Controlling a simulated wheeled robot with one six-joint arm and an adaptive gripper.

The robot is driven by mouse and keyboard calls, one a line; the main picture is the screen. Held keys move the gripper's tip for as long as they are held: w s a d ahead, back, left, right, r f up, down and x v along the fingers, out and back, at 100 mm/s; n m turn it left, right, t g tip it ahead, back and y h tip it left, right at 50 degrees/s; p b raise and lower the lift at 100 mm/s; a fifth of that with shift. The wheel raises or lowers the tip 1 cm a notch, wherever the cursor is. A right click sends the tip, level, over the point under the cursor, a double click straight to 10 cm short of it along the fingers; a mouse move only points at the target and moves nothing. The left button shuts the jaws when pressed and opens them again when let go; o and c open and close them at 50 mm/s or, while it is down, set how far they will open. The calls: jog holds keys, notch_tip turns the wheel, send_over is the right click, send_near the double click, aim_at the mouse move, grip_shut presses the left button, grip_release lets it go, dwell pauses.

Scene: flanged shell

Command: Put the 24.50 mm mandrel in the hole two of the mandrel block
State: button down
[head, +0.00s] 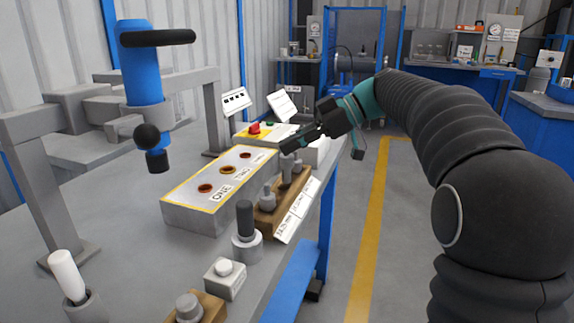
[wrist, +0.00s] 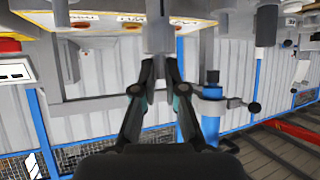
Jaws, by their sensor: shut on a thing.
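The mandrel block (head: 186,216) is a grey box with a yellow-edged top and a row of three orange-rimmed holes labelled ONE, TWO and THREE. Hole two (head: 227,170) is the middle one and looks empty. My gripper (head: 292,145) is above the wooden mandrel rack (head: 270,224), right of the block. It is shut on a grey mandrel (head: 287,168), which hangs upright below the fingers. The mandrel also shows between the fingertips in the wrist view (wrist: 158,36). I cannot tell whether its lower end is clear of the rack. Its size label is unreadable.
Other mandrels (head: 267,198) stand in the rack. A dark-handled tool (head: 246,232) in a grey holder and a small grey box (head: 225,278) stand nearer. A control box with a red button (head: 254,129) stands beyond.

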aim_at(288, 164)
jog(key=shift+a+f, duration=0.35)
jog(key=shift+a, duration=0.1)
jog(key=shift+f, duration=1.9)
jog(key=shift+f+b, duration=0.2)
jog(key=shift+b, duration=0.1)
jog(key=c, duration=1.2)
grip_release()
jog(key=shift+r, duration=0.1)
